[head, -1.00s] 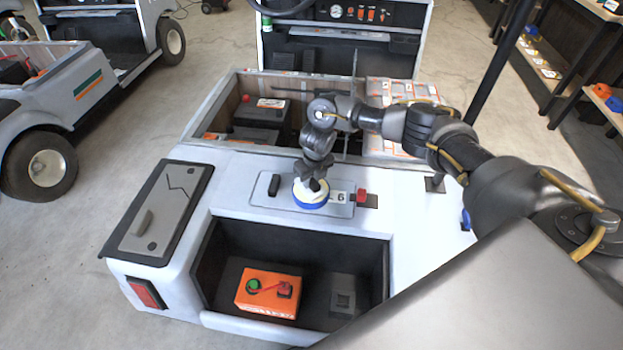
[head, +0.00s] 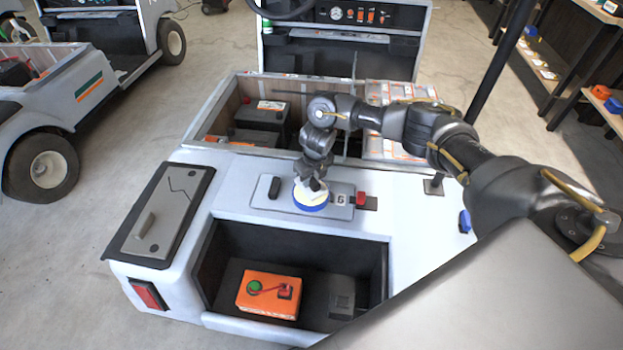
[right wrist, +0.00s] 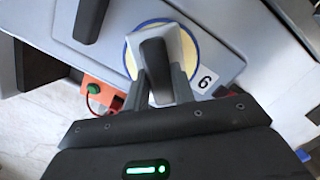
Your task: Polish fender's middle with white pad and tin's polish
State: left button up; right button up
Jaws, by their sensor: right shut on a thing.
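My right gripper (head: 316,184) is shut on a white pad (right wrist: 172,46), gripping the dark grip on its top. The pad is over the round polish tin (head: 311,201), which has a blue rim and cream contents. The pad covers most of the tin in the right wrist view (right wrist: 128,58); I cannot tell whether it touches the polish. The tin stands on a grey plate (head: 262,190) on the cart's white rear deck. The white bodywork to the right (head: 410,205) is partly hidden by my arm. My left gripper is not in view.
The plate carries a black handle (head: 274,188) and a "6" label; a red knob (head: 361,198) sits beside it. An open bay in front holds an orange box (head: 268,294). A grey hatch (head: 160,215) lies left. Batteries (head: 262,115) sit in a compartment behind.

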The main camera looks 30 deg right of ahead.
aim_at(312, 179)
jog(key=shift+r+p, duration=1.8)
jog(key=shift+r, duration=0.85)
